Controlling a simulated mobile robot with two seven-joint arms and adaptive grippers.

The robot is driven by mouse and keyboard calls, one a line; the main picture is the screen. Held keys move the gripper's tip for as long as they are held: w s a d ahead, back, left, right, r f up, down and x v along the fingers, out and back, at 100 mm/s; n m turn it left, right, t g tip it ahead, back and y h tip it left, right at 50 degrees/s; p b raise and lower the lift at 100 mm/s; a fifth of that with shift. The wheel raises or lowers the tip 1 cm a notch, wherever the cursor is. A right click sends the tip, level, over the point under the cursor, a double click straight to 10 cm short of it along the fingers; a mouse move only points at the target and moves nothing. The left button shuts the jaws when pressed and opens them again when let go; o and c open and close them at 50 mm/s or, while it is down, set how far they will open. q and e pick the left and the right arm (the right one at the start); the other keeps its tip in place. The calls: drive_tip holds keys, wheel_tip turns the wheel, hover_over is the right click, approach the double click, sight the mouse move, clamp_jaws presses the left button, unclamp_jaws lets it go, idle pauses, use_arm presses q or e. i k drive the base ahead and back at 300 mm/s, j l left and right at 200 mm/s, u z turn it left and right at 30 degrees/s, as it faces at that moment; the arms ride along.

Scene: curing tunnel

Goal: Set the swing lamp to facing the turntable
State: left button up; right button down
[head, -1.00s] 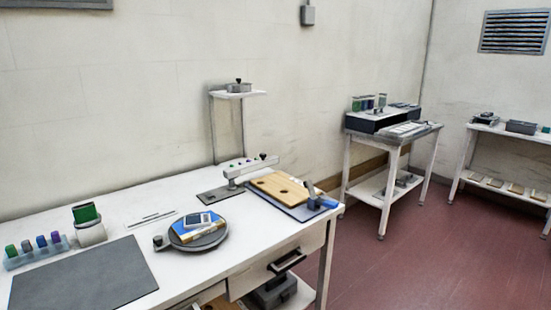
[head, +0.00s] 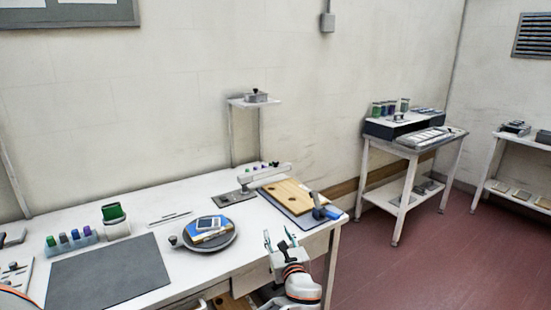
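The swing lamp (head: 264,173) is a pale horizontal arm with small coloured spots along it, on a short post over a dark base plate (head: 226,199) at the back of the bench. Its arm points right, over the wooden board. The turntable (head: 230,239) is a round dark disc with a side knob, in front of the lamp, carrying a blue-and-white device on a tan block.
A wooden board (head: 287,193) with holes lies on a dark tray beside the lamp, with a blue-handled tool (head: 325,212) at its corner. A shelf post (head: 232,135) stands behind. A dark mat (head: 100,275) and colour bottles (head: 70,239) lie left.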

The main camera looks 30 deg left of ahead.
sight(245, 178)
drive_tip(key=i+j, duration=0.3)
drive_tip(key=i, duration=0.15)
drive_tip(key=i+j, duration=0.6)
drive_tip(key=i, duration=0.25)
